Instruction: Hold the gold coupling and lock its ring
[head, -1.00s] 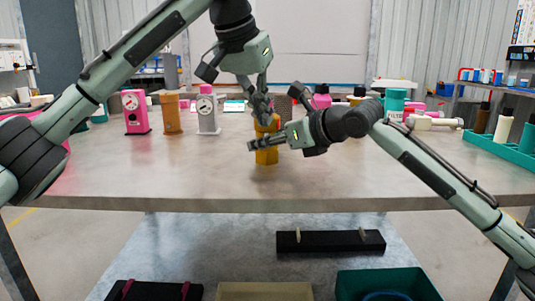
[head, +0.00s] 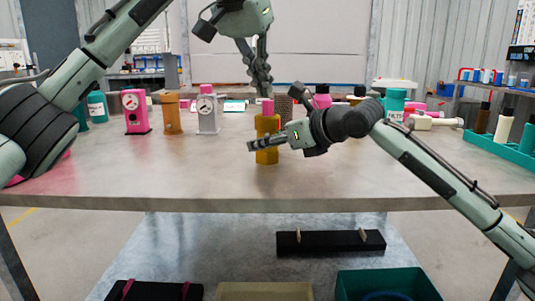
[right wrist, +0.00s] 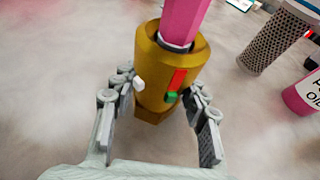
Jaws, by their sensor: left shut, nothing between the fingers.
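The gold coupling (head: 267,127) stands upright on the table near its middle, with a pink part (head: 267,106) rising from its top. In the right wrist view the coupling (right wrist: 168,70) has a red mark, a small green block (right wrist: 171,97) and a white tab (right wrist: 138,84) on its near side. My right gripper (head: 268,144) is closed around the coupling's lower body, with a finger on each side. My left gripper (head: 262,86) is shut and empty, just above the pink part and apart from it.
A pink gauge unit (head: 135,112), an orange-brown unit (head: 171,114) and a grey gauge unit (head: 207,114) stand to the left. A perforated cylinder (right wrist: 277,38) and a pink bottle (right wrist: 304,96) stand close on the right. A green tray (head: 500,146) is at the far right. The table front is clear.

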